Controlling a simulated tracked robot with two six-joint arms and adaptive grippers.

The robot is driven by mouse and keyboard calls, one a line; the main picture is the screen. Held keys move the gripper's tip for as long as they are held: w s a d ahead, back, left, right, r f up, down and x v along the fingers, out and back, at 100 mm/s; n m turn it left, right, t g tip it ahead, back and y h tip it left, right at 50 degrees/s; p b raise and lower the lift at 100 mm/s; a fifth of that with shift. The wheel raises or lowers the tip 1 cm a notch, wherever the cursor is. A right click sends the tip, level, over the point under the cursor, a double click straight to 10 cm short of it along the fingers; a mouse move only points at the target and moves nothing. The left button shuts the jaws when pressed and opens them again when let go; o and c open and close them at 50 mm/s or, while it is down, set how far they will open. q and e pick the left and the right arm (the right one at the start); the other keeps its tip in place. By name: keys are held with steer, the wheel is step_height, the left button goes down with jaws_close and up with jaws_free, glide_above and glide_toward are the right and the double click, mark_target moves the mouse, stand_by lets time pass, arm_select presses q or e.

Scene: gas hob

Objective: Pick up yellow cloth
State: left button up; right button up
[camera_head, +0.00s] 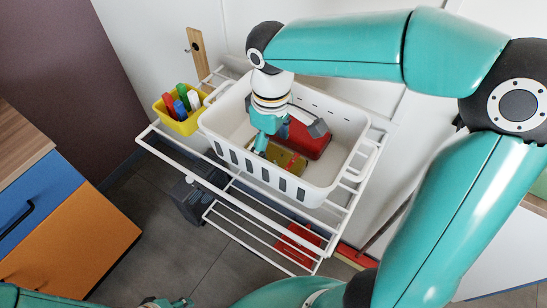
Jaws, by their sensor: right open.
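I cannot tell whether a fingertip touches the cloth. A red item (313,146) lies in the basket, beyond the cloth and close to the right finger.
The basket stands on a white wire rack (166,139). A yellow bin (179,125) with several coloured bottles is at its left. Another red item (298,243) is on the lower shelf. Orange and blue drawers (75,235) stand at the left. The wall is close behind.

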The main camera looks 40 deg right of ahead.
mark_target(272, 154)
steer(key=shift+f, duration=2.4)
steer(key=c, duration=0.8)
steer(key=shift+r, duration=0.1)
